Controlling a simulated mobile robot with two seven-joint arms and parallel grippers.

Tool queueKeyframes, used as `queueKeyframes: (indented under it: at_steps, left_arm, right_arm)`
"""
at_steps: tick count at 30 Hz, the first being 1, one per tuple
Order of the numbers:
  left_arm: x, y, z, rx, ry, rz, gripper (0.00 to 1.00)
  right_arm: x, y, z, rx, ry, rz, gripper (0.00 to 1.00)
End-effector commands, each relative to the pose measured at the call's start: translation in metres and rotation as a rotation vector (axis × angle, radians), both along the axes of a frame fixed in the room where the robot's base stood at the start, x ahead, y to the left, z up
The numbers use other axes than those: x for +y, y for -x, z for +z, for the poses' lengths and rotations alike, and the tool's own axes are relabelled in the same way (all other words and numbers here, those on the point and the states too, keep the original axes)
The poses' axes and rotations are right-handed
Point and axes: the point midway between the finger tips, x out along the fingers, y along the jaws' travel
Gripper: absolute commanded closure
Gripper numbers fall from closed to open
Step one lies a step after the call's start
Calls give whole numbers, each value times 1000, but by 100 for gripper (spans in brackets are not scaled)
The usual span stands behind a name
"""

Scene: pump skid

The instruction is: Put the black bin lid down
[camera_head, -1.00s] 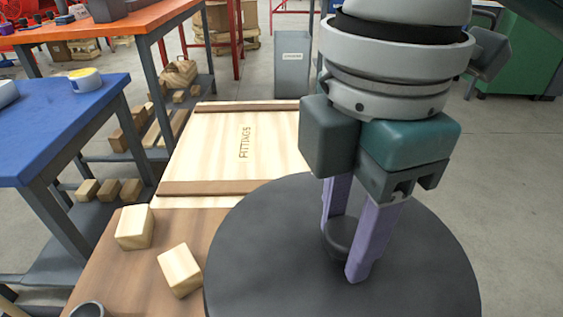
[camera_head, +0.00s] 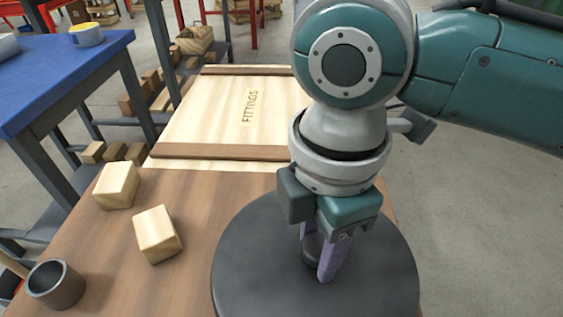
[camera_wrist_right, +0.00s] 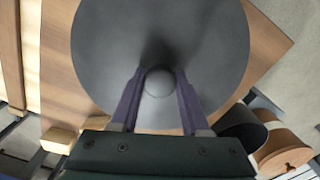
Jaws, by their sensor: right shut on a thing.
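The black bin lid (camera_head: 315,285) is a flat dark disc with a short knob in its middle. It lies level over the right front part of the brown wooden table. I cannot tell whether it touches the tabletop. My right gripper (camera_head: 322,260) points down and is shut on the lid's knob. In the right wrist view the gripper's purple fingers (camera_wrist_right: 157,95) stand on both sides of the round knob (camera_wrist_right: 159,82), with the lid (camera_wrist_right: 115,45) spread out behind. My left gripper is not in view.
Two wooden blocks (camera_head: 115,186) (camera_head: 157,234) and a dark cup (camera_head: 55,284) stand on the brown table (camera_head: 100,270), left of the lid. A pale crate lid marked FITTINGS (camera_head: 225,112) lies behind. A blue table (camera_head: 60,75) stands at left. A dark round thing (camera_wrist_right: 240,124) shows in the wrist view.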

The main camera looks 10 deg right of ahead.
Motion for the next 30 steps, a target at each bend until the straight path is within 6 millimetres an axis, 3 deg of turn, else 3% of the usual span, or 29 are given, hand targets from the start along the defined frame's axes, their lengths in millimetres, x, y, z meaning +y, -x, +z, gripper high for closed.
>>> queueKeyframes:
  at_steps: [12,23,24,30]
  left_arm:
    - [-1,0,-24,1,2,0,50]
    - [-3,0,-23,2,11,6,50]
    - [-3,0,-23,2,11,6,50]
    - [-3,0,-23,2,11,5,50]
  right_arm:
    - [0,0,-49,0,0,0,100]
    - [0,0,-51,-1,0,0,100]
    - [0,0,-50,-1,1,1,51]
    - [0,0,-50,0,0,1,28]
